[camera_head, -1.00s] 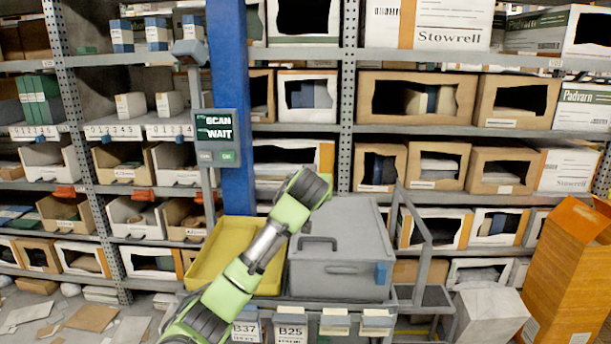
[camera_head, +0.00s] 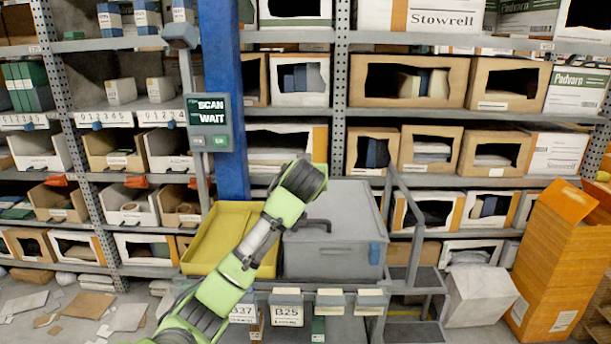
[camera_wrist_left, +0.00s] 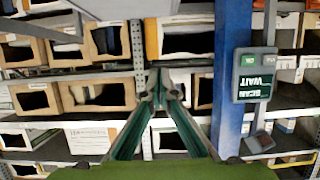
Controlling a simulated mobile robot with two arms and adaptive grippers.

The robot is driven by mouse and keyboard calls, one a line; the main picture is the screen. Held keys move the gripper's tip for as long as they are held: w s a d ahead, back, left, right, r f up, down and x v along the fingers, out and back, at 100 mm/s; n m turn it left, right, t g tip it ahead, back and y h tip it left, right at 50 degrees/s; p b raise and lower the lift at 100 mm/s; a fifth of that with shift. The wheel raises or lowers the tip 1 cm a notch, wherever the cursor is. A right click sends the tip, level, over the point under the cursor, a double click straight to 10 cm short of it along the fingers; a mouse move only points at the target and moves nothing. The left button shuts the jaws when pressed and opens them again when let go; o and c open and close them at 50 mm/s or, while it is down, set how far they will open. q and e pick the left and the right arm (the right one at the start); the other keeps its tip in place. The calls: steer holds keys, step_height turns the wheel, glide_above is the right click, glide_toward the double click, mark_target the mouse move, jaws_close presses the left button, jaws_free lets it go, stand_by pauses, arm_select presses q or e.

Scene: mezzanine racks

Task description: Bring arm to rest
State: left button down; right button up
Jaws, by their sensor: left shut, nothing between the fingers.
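My left arm (camera_head: 240,260) is green and grey and comes in from the lower left in the head view. It reaches up in front of the yellow tray and grey case, ending at a dark round joint. Its gripper is hidden there. In the left wrist view the two fingers of my left gripper (camera_wrist_left: 160,82) meet at their tips, with nothing between them. They point towards the racks, clear of any object. My right gripper is in neither view.
A yellow tray (camera_head: 199,264) and a grey lidded case (camera_head: 332,257) stand right behind my arm. A blue post (camera_head: 224,70) with a scan display (camera_head: 208,122) rises behind the tray. Grey steps (camera_head: 413,279) and orange boxes (camera_head: 550,262) are at the right. Racks fill the back.

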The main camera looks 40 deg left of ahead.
arm_select(q)
steer(key=v, duration=0.9)
steer(key=s+d+f+m+g+h, duration=0.1)
steer(key=s+d+f+m+h, duration=0.15)
steer(key=d+f, duration=0.45)
steer(key=s+d+f+m+g+h, duration=0.1)
steer(key=s+d+f+m, duration=0.2)
steer(key=f, duration=0.9)
steer(key=s+d+f+m+g+h, duration=0.1)
steer(key=s+d+f+h, duration=0.1)
steer(key=s+d+f, duration=0.5)
steer(key=s+d+f+m+g+h, duration=0.2)
steer(key=s+d+f, duration=0.4)
steer(key=s+f, duration=0.3)
steer(key=s+d+f+m+g+h, duration=0.2)
steer(key=s+d+f, duration=0.45)
steer(key=s, duration=0.35)
step_height(320, 180, down, 24)
steer(key=s+g, duration=0.1)
steer(key=s, duration=0.1)
steer(key=s+a+f, duration=0.2)
steer(key=s+f, duration=0.6)
steer(key=s+a+f+g+p, duration=0.1)
steer(key=s+a+f, duration=0.1)
steer(key=s+f, duration=0.6)
steer(key=shift+s+g+y, duration=0.3)
steer(key=shift+s+y, duration=0.05)
steer(key=shift+s, duration=0.25)
steer(key=shift+f, duration=0.1)
